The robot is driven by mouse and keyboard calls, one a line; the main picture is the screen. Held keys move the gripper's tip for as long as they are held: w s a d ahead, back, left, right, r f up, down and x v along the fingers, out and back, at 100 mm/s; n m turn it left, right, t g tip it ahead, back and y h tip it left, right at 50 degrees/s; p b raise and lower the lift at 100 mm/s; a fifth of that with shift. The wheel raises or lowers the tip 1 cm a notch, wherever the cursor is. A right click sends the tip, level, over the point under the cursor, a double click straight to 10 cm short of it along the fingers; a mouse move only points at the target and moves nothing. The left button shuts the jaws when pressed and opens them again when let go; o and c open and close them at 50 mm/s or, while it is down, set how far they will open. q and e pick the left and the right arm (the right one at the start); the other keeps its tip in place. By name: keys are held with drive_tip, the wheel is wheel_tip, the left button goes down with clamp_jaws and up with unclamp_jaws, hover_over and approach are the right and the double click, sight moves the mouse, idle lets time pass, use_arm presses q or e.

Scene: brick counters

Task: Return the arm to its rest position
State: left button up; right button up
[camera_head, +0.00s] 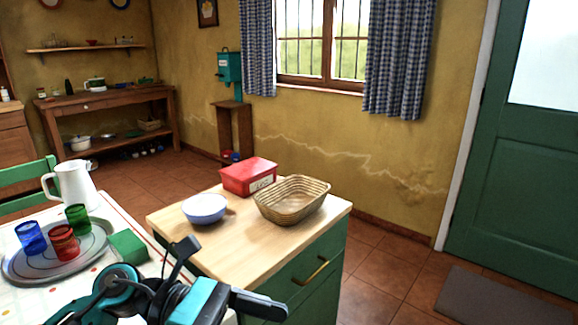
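My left gripper (228,276) shows at the bottom, left of centre, with its dark and teal arm coming in from the lower left. Its two dark fingers stand apart with nothing visible between them. It appears in front of the near edge of the wooden-topped green counter (240,256) and the right side of the white table (112,212). The depth between the gripper and these surfaces is hard to tell. My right gripper is not in view.
The counter holds a blue-white bowl (205,209), a red box (249,176) and a wicker basket (292,200). The table holds a white pitcher (76,186), a round tray (30,268) with cups, and a green block (128,247). Open tiled floor (372,275) lies right.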

use_arm(q)
drive_tip(key=w+a+r+n+t+h+p, duration=0.1)
drive_tip(key=w+r+n+t+h+p, duration=0.25)
drive_tip(key=n+t, duration=1.3)
drive_tip(key=w+a+f+n+t+y, duration=0.2)
drive_tip(key=a+f+n+y, duration=0.15)
drive_tip(key=n, duration=0.55)
drive_tip(key=w+a+f+n+t+y, duration=0.1)
drive_tip(key=a+f+n+y, duration=0.2)
drive_tip(key=n, duration=0.6)
drive_tip(key=s+a+f+n+g+y, duration=0.3)
drive_tip(key=s+f+n+y, duration=0.2)
drive_tip(key=f+n, duration=0.3)
drive_tip(key=s+a+f+n+g+y+p, duration=0.1)
drive_tip(key=s+a+f+n+g+y, duration=0.2)
drive_tip(key=s+f+n+y, duration=0.2)
wheel_tip(320, 180, down, 6)
drive_tip(key=s+n, duration=0.1)
drive_tip(key=n, duration=0.2)
drive_tip(key=shift+s+a+r+y+p, duration=0.2)
drive_tip(key=shift+a+y+p, duration=0.05)
drive_tip(key=shift+y+p, duration=0.05)
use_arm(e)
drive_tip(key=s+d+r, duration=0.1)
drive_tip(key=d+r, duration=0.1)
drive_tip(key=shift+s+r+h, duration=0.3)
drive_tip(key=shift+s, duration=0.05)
use_arm(q)
drive_tip(key=shift+n, duration=0.25)
